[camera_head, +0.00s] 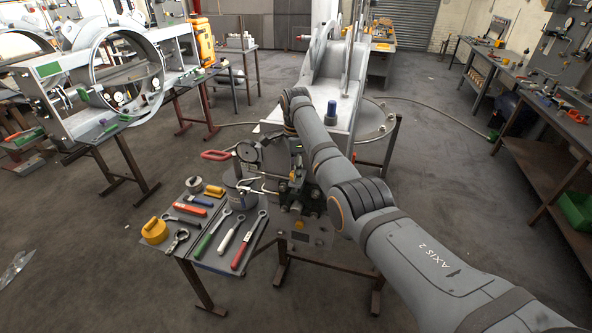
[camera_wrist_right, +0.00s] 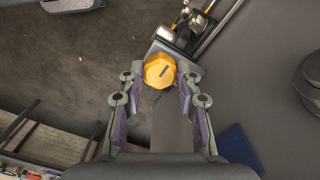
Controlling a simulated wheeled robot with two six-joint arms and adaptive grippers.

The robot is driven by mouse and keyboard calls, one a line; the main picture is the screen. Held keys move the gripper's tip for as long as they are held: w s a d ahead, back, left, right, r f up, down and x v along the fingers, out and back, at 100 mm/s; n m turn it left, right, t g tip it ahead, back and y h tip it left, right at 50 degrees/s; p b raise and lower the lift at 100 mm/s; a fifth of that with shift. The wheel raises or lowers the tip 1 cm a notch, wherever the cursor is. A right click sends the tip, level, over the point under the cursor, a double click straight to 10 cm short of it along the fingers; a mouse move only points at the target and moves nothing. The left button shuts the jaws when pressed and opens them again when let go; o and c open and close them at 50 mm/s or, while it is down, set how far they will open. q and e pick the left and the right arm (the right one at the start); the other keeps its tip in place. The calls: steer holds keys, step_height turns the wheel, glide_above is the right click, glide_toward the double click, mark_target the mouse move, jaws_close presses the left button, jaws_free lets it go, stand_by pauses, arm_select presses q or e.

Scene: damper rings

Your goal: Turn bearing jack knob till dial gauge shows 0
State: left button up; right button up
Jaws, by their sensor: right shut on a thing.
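The bearing jack knob (camera_wrist_right: 160,71) is a faceted yellow knob with a dark mark on its face. In the right wrist view it sits between the fingertips of my right gripper (camera_wrist_right: 160,80), which is shut on it. In the head view the gripper is among the dark fittings at the bench's right end, mostly hidden, and I cannot pick out its fingers. My left gripper is not in view.
The small bench holds a red-handled wrench (camera_head: 243,252), a green-handled wrench (camera_head: 207,241), a yellow round object (camera_head: 154,230) and other tools. A large grey housing (camera_head: 341,90) with a blue-capped post (camera_head: 331,113) stands behind.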

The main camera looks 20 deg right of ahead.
steer(key=shift+w+r, duration=0.1)
steer(key=shift+r, duration=0.05)
steer(key=o, duration=1)
steer(key=shift+o, duration=0.8)
step_height(320, 180, up, 12)
